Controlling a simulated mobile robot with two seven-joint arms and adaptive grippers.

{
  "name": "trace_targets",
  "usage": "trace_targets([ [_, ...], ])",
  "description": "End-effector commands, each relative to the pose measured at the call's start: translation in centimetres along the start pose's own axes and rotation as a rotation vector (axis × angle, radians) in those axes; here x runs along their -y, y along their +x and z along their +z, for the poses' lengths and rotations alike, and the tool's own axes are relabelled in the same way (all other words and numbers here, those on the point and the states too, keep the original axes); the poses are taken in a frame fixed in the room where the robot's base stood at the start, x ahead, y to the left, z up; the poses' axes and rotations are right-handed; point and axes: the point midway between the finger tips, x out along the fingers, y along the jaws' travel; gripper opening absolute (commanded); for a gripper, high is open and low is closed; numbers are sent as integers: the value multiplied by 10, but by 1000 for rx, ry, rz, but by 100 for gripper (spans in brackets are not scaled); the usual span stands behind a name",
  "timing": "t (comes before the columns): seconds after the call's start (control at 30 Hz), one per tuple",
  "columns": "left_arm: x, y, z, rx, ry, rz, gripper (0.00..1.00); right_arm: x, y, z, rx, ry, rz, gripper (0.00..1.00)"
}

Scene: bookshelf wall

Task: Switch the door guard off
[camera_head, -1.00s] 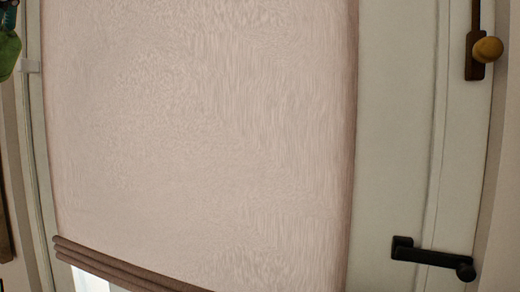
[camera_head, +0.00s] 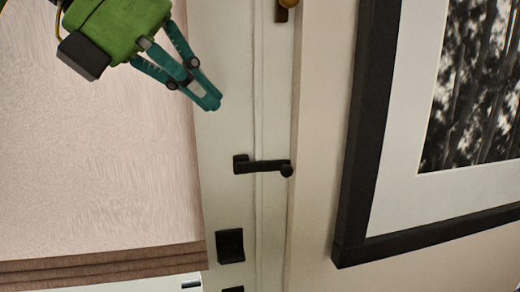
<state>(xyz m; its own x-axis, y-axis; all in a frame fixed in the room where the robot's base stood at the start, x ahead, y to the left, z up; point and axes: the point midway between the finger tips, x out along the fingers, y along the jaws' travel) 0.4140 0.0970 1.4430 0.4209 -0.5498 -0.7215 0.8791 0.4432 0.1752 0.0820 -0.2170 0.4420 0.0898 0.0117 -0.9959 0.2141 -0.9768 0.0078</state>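The door guard (camera_head: 263,166) is a black bar on the white door. It lies almost level, from a small plate on the left across the vertical seam to a round knob at its right end. My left gripper (camera_head: 213,102), green with teal fingers, comes in from the upper left. Its fingertips meet with nothing seen between them. In the picture it is above and left of the guard, apart from it. My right gripper is not in view.
A pink blind (camera_head: 95,150) with a brown lower edge covers the door's left part. A black fitting (camera_head: 230,246) is below the guard. A wooden knob (camera_head: 286,4) is at the top edge. A large black-framed picture (camera_head: 355,150) hangs at right.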

Motion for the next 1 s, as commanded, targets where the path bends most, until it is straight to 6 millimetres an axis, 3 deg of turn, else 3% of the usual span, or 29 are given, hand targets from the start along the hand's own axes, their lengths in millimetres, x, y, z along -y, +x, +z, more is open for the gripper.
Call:
trace_targets([
  [0.6, 1, 112, 2, 2, -5, -8, 0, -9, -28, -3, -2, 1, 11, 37],
  [0.8, 1, 131, 1, 5, -5, -7, 0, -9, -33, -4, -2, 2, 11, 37],
  [1.0, 1, 135, 0, 6, -6, -6, 0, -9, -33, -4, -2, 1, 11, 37],
])
